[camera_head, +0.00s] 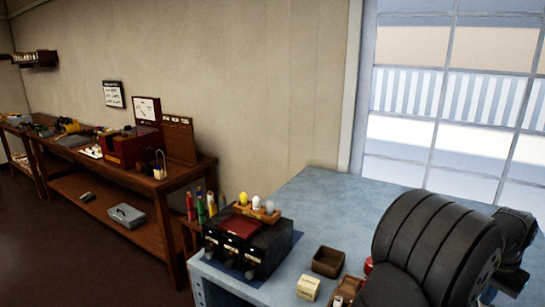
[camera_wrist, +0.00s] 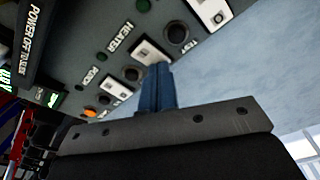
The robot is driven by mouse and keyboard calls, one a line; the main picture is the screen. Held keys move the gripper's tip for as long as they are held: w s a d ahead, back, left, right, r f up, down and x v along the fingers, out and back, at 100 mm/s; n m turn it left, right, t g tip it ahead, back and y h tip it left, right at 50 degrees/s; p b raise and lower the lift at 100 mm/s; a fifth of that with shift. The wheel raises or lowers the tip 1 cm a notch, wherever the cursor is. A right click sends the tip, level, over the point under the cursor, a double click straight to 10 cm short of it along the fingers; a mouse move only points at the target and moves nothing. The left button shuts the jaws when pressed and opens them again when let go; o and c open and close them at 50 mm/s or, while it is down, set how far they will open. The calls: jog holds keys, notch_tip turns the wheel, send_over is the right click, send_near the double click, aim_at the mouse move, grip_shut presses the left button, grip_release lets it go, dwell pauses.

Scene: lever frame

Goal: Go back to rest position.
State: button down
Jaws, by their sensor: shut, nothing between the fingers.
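My gripper (camera_wrist: 158,75) shows in the wrist view as two blue fingers pressed together, with nothing between them. It is just off a dark panel (camera_wrist: 75,65) with labelled switches and round lamps; I cannot tell if the fingertips touch it. Labels reading POWER OFF and HEATER are legible there. An orange lamp (camera_wrist: 91,112) is at the panel's lower part. In the head view my black arm fills the lower right and my gripper is not seen. A black box (camera_head: 250,245) with a dark red top stands on the pale blue table (camera_head: 330,200).
A wooden rack with yellow and white bulbs (camera_head: 257,205) is at the box's back. An open brown box (camera_head: 328,262) and a small cream box (camera_head: 308,288) sit between it and my arm. A wooden bench (camera_head: 160,185) stands at left. The table's back is clear.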

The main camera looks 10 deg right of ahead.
jog(key=shift+r, duration=0.15)
jog(key=shift+r, duration=4.45)
jog(key=s+a+r+n+t+h, duration=0.1)
jog(key=s+a+r+n+t, duration=0.1)
jog(key=s+a+r, duration=0.4)
jog(key=s+a+r+n+t+h, duration=0.1)
jog(key=s+a+r+n, duration=0.2)
jog(key=s+a+r, duration=0.3)
notch_tip(320, 180, up, 5)
jog(key=shift+s+f+n+t, duration=0.15)
jog(key=shift+s+n+t, duration=0.05)
jog(key=shift+n+t, duration=0.2)
